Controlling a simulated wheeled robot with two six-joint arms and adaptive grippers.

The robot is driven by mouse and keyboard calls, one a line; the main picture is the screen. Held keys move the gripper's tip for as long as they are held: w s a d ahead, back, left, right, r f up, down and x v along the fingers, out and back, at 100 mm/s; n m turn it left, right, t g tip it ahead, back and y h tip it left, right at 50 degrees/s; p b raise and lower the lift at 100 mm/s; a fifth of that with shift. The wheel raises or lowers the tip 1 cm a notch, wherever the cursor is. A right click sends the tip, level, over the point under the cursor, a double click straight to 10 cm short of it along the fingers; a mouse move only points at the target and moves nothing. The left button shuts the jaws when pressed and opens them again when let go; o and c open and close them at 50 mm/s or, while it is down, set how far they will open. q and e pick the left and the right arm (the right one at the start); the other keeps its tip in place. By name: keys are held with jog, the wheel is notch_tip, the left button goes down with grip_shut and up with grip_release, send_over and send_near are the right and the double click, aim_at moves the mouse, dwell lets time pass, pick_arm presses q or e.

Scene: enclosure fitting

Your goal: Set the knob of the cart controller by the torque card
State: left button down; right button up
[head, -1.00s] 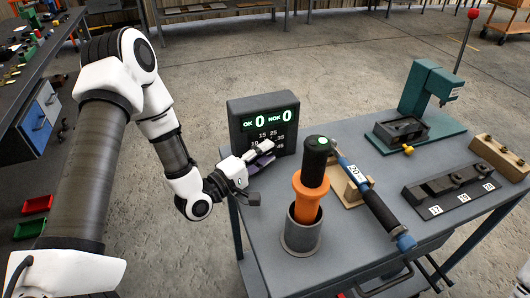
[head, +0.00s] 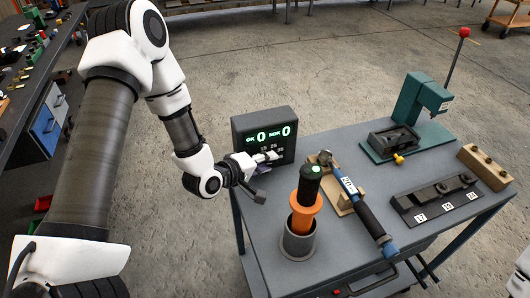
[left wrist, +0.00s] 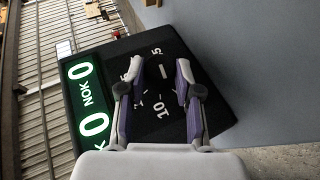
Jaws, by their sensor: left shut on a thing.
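The cart controller (head: 240,128) is a dark box at the back left of the cart top, its green display reading OK 0 and NOK 0. Its dial face with white numbers also shows in the left wrist view (left wrist: 212,100). My left gripper (head: 272,157) is at the dial. In the left wrist view its purple-lined fingers (left wrist: 155,80) are shut on the dark knob (left wrist: 157,72) at the dial's centre. The fingers hide part of the numbers, and I cannot tell where the knob points. I cannot make out a torque card. My right gripper is not in view.
The grey cart top (head: 345,265) holds an orange-and-black tool in a dark cup (head: 298,243) and a blue-and-black wrench (head: 370,218) on a wooden rest. A green press (head: 415,100), a numbered black block (head: 437,200) and a wooden block (head: 485,165) stand right.

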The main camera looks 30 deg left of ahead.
pick_arm(q)
jog(key=g+y+p, duration=0.1)
jog(key=g+p, duration=0.1)
jog(key=r+m+g+y+p, duration=0.1)
jog(key=p, duration=0.2)
jog(key=g+y+p, duration=0.1)
jog(key=g+p, duration=0.1)
jog(key=p, duration=0.1)
jog(key=shift+w+d+r+m+g+y, duration=0.3)
jog(key=shift+w+d+r+y, duration=0.05)
jog(key=shift+w+r+y, duration=0.05)
jog(key=g+y+p, duration=0.1)
jog(key=p, duration=0.4)
jog(key=g+y+p, duration=0.1)
jog(key=g+p, duration=0.1)
jog(key=p, duration=0.2)
jog(key=shift+w+d+f+m+p, duration=0.15)
jog(key=shift+w+d+m+p, duration=0.05)
jog(key=shift+m+p, duration=0.2)
jog(key=shift+f+y+p, duration=0.2)
jog(key=shift+y+p, duration=0.2)
jog(key=shift+p, duration=0.1)
jog(key=c, duration=0.8)
grip_release()
jog(key=shift+w+f, duration=0.1)
